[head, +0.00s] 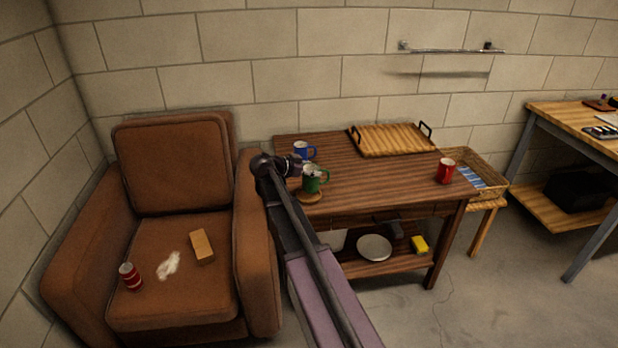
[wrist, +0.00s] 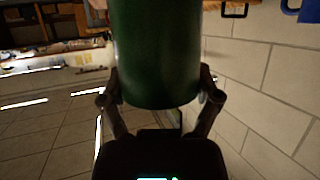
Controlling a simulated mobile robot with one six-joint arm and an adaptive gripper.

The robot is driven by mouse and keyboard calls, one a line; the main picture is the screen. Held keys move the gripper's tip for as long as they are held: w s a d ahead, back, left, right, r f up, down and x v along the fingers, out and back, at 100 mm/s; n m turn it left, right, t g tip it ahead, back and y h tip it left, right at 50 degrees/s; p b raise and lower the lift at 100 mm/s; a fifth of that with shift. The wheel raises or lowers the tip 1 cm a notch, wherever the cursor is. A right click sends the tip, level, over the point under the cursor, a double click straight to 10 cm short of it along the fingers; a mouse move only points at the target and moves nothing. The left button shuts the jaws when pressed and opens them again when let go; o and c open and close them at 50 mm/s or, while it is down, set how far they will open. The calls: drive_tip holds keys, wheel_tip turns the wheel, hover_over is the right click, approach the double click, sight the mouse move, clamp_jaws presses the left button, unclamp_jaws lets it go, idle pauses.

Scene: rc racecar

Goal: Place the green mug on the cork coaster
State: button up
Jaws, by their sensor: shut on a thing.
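The green mug (head: 315,178) is at the left side of the wooden table in the head view, with its handle to the right. My gripper (head: 303,171) is shut on it from the left. In the wrist view the green mug (wrist: 157,60) fills the space between the two fingers of my gripper (wrist: 160,88). The round cork coaster (head: 309,197) lies on the table near its front left corner, just below the mug in the picture. I cannot tell whether the mug touches the coaster.
A blue mug (head: 303,149) stands close behind the green mug. A wooden tray (head: 392,139) with black handles lies at the back of the table (head: 385,180). The table's middle is clear. A brown armchair (head: 175,170) stands left.

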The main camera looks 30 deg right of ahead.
drive_tip(key=shift+w, duration=0.85)
drive_tip(key=shift+f, duration=0.15)
drive_tip(key=shift+f+b, duration=1.7)
drive_tip(key=shift+b, duration=0.1)
drive_tip(key=shift+f, duration=0.15)
drive_tip(key=o, duration=1.1)
